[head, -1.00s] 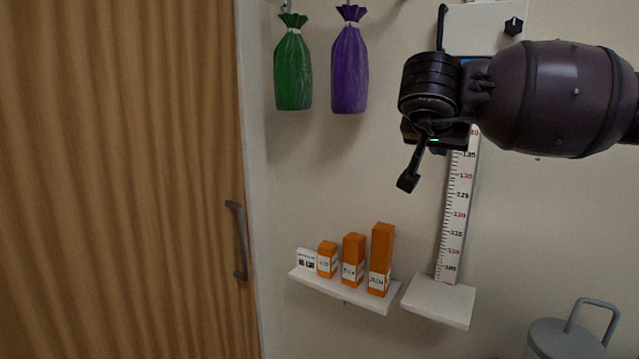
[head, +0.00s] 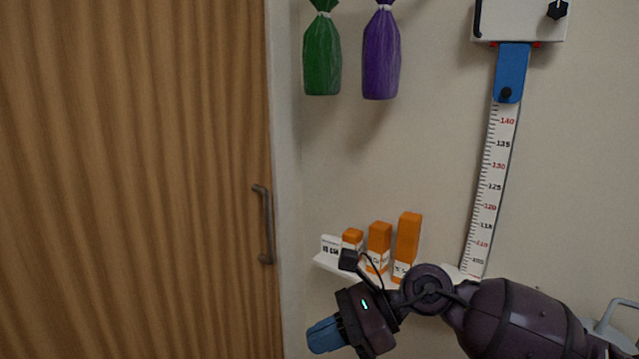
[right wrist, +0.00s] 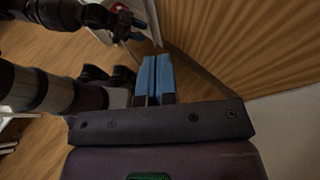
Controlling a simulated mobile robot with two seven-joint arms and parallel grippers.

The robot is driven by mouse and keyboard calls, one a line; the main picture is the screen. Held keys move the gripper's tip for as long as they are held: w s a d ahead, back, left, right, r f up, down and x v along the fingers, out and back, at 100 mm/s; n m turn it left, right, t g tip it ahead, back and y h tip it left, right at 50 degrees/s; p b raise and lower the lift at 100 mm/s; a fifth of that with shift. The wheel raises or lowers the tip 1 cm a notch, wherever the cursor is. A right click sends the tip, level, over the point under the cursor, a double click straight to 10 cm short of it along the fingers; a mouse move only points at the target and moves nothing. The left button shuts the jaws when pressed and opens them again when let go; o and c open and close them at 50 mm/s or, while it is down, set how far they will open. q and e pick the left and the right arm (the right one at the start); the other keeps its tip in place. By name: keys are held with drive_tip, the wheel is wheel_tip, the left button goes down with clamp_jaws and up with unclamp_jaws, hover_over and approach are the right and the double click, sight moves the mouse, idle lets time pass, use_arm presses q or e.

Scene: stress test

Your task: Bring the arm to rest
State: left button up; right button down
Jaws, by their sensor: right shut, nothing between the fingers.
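My right gripper (head: 326,336) is low in the middle of the head view, in front of the wall and below the small shelf, with its blue fingers pointing down to the left. In the right wrist view its two blue fingers (right wrist: 155,78) lie side by side, shut and empty. My right arm comes in from the lower right, bent at the wrist. Another dark arm of mine shows at the top left of the right wrist view; the state of its gripper is not clear. The head view does not show my left gripper.
A wooden door (head: 130,180) with a grey handle (head: 264,225) fills the left. Orange boxes (head: 407,240) stand on a small shelf, partly behind my arm. Green (head: 322,55) and purple (head: 381,55) bags hang above. A ruler (head: 489,190) with a blue slider (head: 511,72) is at right.

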drive_tip(key=d+f+n+t+h, duration=0.2)
drive_tip(key=d+f+n+t, duration=0.55)
drive_tip(key=n, duration=0.85)
drive_tip(key=d+f+n+t+h, duration=0.2)
drive_tip(key=d+f+n+t, duration=0.45)
drive_tip(key=n+t, duration=0.75)
drive_tip(key=s+d+f+m+g+h, duration=0.7)
drive_tip(key=s+d+f+m, duration=0.6)
drive_tip(key=f, duration=0.4)
drive_tip(key=shift+s+g+h, duration=0.35)
drive_tip(key=shift+s+h, duration=0.4)
drive_tip(key=shift+h, duration=0.35)
drive_tip(key=c, duration=1.8)
unclamp_jaws()
drive_tip(key=shift+c, duration=0.2)
